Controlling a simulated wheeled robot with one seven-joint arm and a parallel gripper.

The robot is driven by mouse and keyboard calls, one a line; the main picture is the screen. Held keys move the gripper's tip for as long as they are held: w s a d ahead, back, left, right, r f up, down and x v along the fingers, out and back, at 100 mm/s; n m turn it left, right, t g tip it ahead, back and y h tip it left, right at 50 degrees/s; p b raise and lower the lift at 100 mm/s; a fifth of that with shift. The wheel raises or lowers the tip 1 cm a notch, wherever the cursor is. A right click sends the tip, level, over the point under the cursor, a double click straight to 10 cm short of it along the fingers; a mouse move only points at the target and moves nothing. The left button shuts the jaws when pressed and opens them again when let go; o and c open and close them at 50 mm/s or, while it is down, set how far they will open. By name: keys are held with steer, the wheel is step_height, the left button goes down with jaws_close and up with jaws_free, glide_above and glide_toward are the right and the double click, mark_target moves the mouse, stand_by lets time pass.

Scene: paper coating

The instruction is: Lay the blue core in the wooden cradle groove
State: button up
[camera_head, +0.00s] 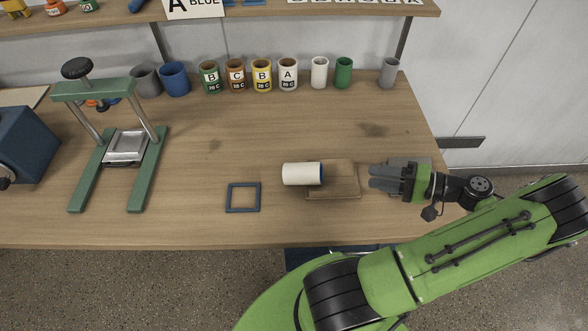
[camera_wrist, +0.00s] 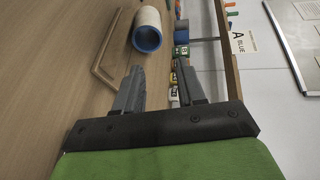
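The blue core shows as a blue ring at the right end of a white roll (camera_head: 302,174), which lies on its side. In the wrist view the blue-rimmed open end (camera_wrist: 147,39) faces my gripper. My gripper (camera_head: 372,177) is right of the cradle, apart from the roll. Its fingers (camera_wrist: 160,88) are open and empty.
A dark square frame (camera_head: 229,197) lies left of the cradle. A green press (camera_head: 84,157) and a blue box (camera_head: 28,143) stand at the left. Several cups and cans (camera_head: 262,76) line the back. The bench between cans and roll is clear.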

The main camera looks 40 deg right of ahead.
mark_target(322, 168)
steer(key=b+x, duration=0.2)
steer(key=x, duration=1.3)
steer(key=shift+d, duration=0.1)
jaws_close()
